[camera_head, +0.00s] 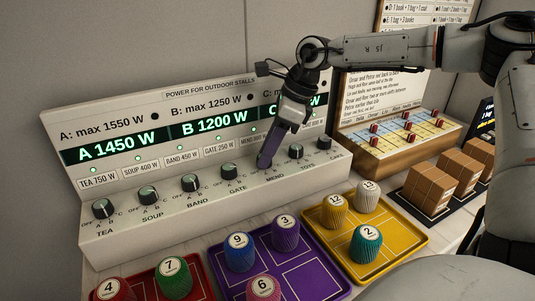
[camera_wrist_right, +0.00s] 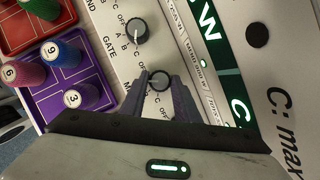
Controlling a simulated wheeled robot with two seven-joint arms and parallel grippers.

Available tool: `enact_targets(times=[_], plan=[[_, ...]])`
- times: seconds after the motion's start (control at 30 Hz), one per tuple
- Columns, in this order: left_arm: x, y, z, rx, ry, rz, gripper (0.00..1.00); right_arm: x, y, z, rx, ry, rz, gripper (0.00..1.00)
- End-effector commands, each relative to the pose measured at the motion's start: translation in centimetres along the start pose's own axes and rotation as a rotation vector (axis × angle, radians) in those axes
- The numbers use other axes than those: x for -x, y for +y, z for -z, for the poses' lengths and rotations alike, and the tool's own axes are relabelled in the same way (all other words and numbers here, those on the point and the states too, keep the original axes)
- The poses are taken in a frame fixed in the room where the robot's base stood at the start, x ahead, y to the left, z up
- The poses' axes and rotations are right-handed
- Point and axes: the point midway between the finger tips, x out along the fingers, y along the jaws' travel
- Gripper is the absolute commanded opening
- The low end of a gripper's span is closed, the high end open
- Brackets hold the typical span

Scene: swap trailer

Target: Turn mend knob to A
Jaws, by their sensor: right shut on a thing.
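Which letter the knob points to is not clear. The display reads A 1450 W and B 1200 W; the C reading is mostly hidden. My left gripper is not in view.
In front stand a red tray (camera_head: 203,283), a purple tray (camera_head: 325,277) and a yellow tray (camera_head: 405,262) with numbered pegs. A wooden board (camera_head: 392,158) and brown boxes (camera_head: 431,186) are at right.

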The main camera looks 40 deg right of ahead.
Motion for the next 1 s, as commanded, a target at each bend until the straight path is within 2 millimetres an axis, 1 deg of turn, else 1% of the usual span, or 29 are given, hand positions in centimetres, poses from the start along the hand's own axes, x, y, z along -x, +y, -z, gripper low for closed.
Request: enact_targets(times=[0.23,0.67,0.7,0.8,1.0], plan=[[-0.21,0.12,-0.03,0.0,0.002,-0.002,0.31,-0.06,-0.07,0.05,0.06,0.002,-0.024,0.06],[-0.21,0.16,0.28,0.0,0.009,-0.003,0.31,-0.01,-0.09,0.04,0.07,0.002,-0.027,0.06],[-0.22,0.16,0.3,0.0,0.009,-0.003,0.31,-0.01,-0.09,0.03,0.07,0.002,-0.027,0.32],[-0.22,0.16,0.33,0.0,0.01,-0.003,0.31,-0.01,-0.08,0.03,0.069,0.002,-0.027,0.47],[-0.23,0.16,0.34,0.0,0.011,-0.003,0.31,-0.01,-0.08,0.02,0.069,0.002,-0.027,0.47]])
